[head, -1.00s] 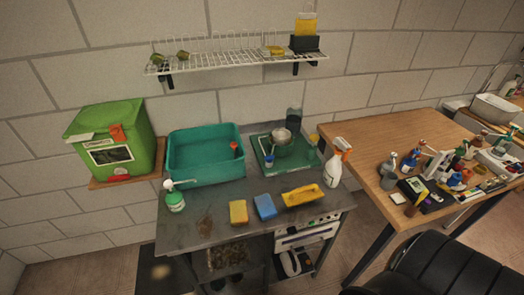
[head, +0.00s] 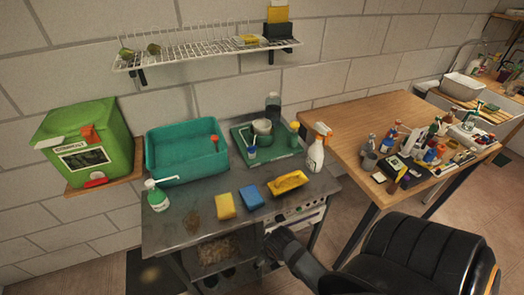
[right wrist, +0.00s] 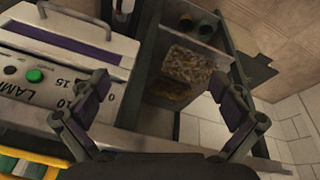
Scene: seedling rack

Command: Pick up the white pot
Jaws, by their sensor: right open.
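A small whitish pot (head: 262,127) stands on the green tray (head: 285,163) at the back right of the grey metal bench in the head view. It looks upright, and the part just below it is too small to make out. My right gripper (head: 272,246) is at the bench's front edge, low and well in front of the pot. In the right wrist view my right gripper (right wrist: 160,84) is open, with nothing between its fingers, and the white pot does not show there. My left gripper is not in view.
A yellow sponge (head: 226,206), a blue sponge (head: 251,197) and a yellow tray (head: 288,183) line the bench front. A spray bottle (head: 316,155) stands right of the green tray, and a teal tub (head: 150,156) left. The lamp panel (right wrist: 45,85) is close to my right gripper.

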